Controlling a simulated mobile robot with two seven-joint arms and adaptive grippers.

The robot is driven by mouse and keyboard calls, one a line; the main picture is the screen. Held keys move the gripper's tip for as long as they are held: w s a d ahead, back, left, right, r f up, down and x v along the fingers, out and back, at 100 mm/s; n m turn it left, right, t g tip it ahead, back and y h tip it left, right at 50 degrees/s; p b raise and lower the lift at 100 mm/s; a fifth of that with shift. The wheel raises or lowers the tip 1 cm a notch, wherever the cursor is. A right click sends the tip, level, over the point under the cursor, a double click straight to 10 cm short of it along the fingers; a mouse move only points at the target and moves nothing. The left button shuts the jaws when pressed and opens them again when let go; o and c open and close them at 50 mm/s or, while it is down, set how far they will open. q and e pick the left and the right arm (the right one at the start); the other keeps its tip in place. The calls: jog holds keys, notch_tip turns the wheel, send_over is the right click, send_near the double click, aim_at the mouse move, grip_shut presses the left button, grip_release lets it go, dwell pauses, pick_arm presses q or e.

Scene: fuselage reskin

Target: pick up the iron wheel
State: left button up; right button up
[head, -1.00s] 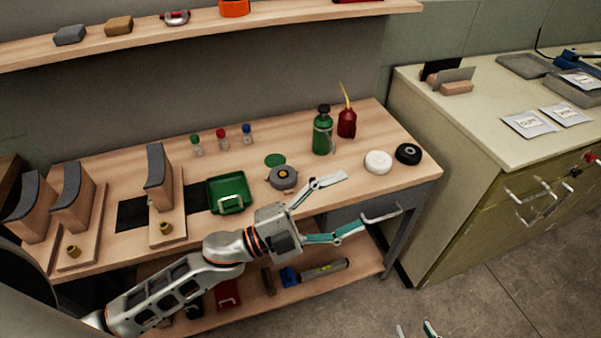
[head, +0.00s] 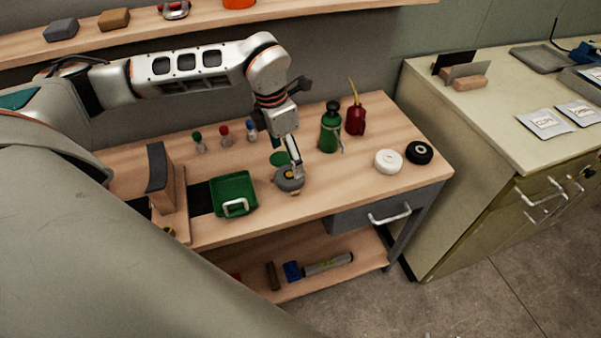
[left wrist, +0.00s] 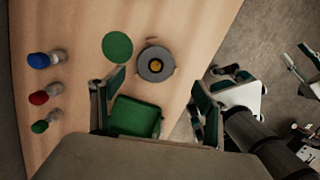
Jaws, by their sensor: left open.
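The iron wheel (head: 289,180), a grey disc with a brass-coloured centre, lies on the wooden bench right of the green tray. It also shows whole in the left wrist view (left wrist: 155,64). My left gripper (head: 286,160) reaches down over it from behind, fingers close above it in the head view. In the left wrist view, the open fingers (left wrist: 157,80) stand on either side of the wheel's line, with nothing between them. I cannot tell whether a finger touches the wheel. Parts at the right edge of the wrist view may be my right gripper; its opening is unclear.
The green tray (head: 234,190) and a green disc (head: 280,158) lie close to the wheel. A green bottle (head: 330,128), red oil can (head: 356,118), white wheel (head: 388,161) and black wheel (head: 419,152) stand to the right. Small capped bottles (head: 224,136) stand behind.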

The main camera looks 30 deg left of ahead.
aim_at(290, 174)
pick_arm(q)
jog(key=shift+w+a+y, duration=0.25)
jog(key=shift+a+y, duration=0.05)
jog(key=shift+a, duration=0.15)
jog(key=shift+f, duration=0.25)
jog(key=f, duration=0.6)
jog(key=shift+w+d+f, duration=0.25)
jog(key=shift+d+f, duration=0.15)
jog(key=c, duration=1.8)
